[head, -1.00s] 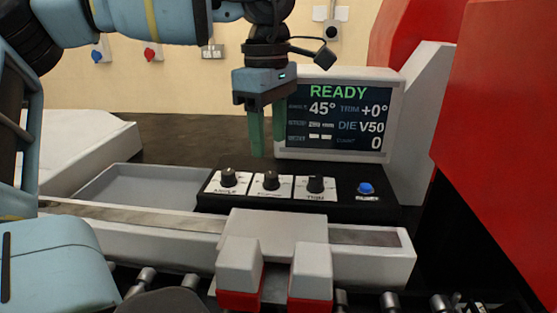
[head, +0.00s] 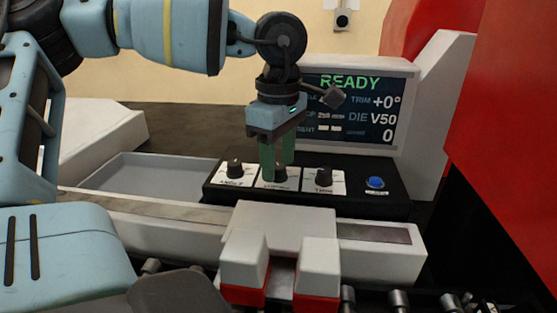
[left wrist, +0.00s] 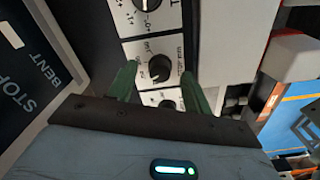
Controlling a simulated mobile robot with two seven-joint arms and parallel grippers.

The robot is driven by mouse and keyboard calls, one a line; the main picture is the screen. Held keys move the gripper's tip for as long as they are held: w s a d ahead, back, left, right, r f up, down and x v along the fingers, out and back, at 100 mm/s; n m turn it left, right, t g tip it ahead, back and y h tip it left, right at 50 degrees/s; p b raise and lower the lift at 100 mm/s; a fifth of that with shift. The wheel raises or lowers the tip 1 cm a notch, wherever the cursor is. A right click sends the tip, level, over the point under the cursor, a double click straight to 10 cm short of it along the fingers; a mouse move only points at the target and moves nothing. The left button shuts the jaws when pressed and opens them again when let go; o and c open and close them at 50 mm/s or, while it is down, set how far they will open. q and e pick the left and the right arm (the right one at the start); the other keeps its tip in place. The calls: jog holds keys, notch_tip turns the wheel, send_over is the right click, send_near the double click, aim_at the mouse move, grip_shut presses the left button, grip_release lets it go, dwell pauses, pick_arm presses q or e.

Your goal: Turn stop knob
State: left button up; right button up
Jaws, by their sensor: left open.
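The stop knob (head: 280,176) is the middle one of three black knobs on white plates on the control panel. In the head view the green fingers of my left gripper (head: 277,166) partly hide it. In the left wrist view the stop knob (left wrist: 159,68) shows its white pointer mark and sits between the two spread fingertips of my left gripper (left wrist: 160,76). The gripper is open and points down over the knob. I cannot tell whether a finger touches it. My right gripper is not in view.
The angle knob (head: 235,168) and trim knob (head: 324,177) flank the stop knob closely. A blue button (head: 375,183) is at the right. The screen (head: 352,108) behind reads READY. White blocks with red bases (head: 318,268) stand in front.

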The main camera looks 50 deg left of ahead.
pick_arm(q)
jog(key=shift+f, duration=0.45)
jog(key=shift+c, duration=0.3)
jog(key=c, duration=0.9)
